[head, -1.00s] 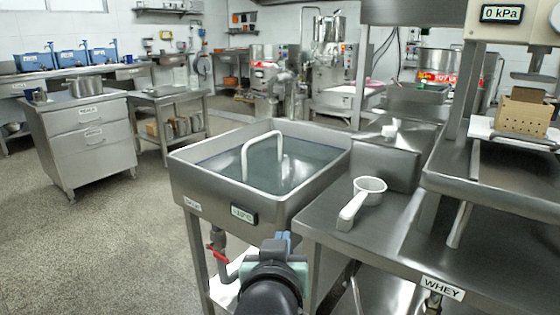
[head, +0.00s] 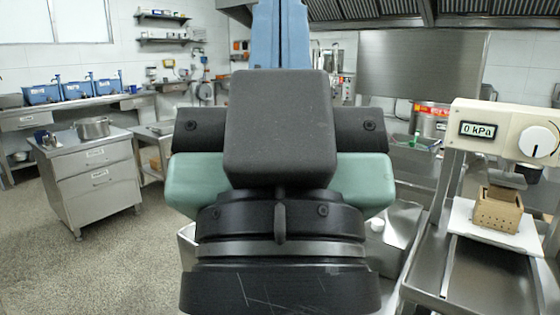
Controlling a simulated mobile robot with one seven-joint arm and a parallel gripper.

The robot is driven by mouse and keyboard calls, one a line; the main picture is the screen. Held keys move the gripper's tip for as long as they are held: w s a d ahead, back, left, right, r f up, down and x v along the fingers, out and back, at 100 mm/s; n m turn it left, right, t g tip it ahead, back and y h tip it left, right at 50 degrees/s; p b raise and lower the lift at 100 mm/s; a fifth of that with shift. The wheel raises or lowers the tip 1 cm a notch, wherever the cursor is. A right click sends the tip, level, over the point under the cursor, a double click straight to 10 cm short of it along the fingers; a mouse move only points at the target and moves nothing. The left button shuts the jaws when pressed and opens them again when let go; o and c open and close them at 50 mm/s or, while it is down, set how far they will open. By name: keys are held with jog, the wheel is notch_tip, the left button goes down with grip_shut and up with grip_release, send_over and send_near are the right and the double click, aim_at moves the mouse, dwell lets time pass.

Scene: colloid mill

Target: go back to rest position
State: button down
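My own raised arm fills the middle of the head view, with black, green and blue links close to the camera. I cannot see my gripper or its fingertips. The arm hides most of the steel basin behind it; only a bit of the basin's left edge (head: 186,236) shows. The white scoop beside the basin is hidden.
At right a press with a 0 kPa display (head: 478,129) stands over a perforated tan box (head: 497,212) on a white board (head: 460,222). At left a drawer cabinet (head: 85,185) holds a steel pot (head: 93,128). The floor (head: 120,260) at lower left is clear.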

notch_tip(320, 180, up, 27)
jog(key=p, duration=2.4)
jog(key=shift+f, duration=0.2)
